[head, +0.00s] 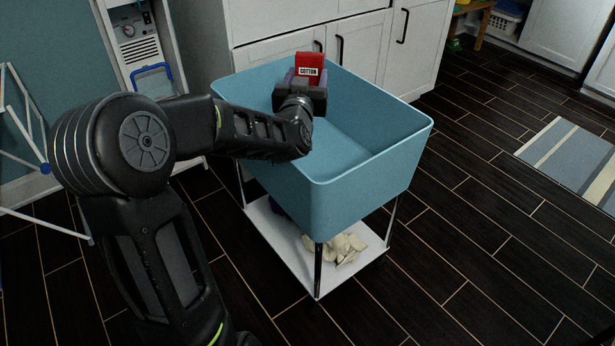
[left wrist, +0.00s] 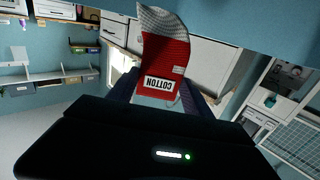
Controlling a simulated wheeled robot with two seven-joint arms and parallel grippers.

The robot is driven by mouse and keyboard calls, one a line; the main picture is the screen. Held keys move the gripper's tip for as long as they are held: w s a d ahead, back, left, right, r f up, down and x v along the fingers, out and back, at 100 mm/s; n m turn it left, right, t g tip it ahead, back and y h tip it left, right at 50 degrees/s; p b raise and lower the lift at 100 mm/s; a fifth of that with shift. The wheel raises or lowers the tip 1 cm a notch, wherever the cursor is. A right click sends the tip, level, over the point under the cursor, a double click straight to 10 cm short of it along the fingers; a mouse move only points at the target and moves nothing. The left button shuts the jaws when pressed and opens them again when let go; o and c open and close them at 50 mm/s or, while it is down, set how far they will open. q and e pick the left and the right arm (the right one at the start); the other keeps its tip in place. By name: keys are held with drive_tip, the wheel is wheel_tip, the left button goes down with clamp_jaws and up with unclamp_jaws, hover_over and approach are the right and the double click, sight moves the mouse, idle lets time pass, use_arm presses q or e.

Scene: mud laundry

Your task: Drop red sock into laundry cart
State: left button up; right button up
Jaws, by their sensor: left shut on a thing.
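The red sock (head: 309,66) has a white label reading COTTON. It also shows in the left wrist view (left wrist: 163,60), where it has a grey end. My left gripper (head: 303,85) is shut on the sock and holds it at the far side of the blue laundry cart (head: 370,156), over its open basin. The cart's basin looks empty where I can see into it; the arm hides part of it. I cannot tell how far the sock is above the basin floor. My right gripper is in neither view.
Crumpled cream cloth (head: 342,248) lies on the cart's white lower shelf (head: 283,262). White cabinets (head: 360,45) stand behind the cart. A drying rack (head: 28,130) is at the left. A striped rug (head: 575,160) lies at the right. The dark floor right of the cart is clear.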

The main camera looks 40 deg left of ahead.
use_arm(q)
drive_tip(key=o, duration=1.4)
wheel_tip(320, 180, up, 10)
drive_tip(key=p, duration=0.4)
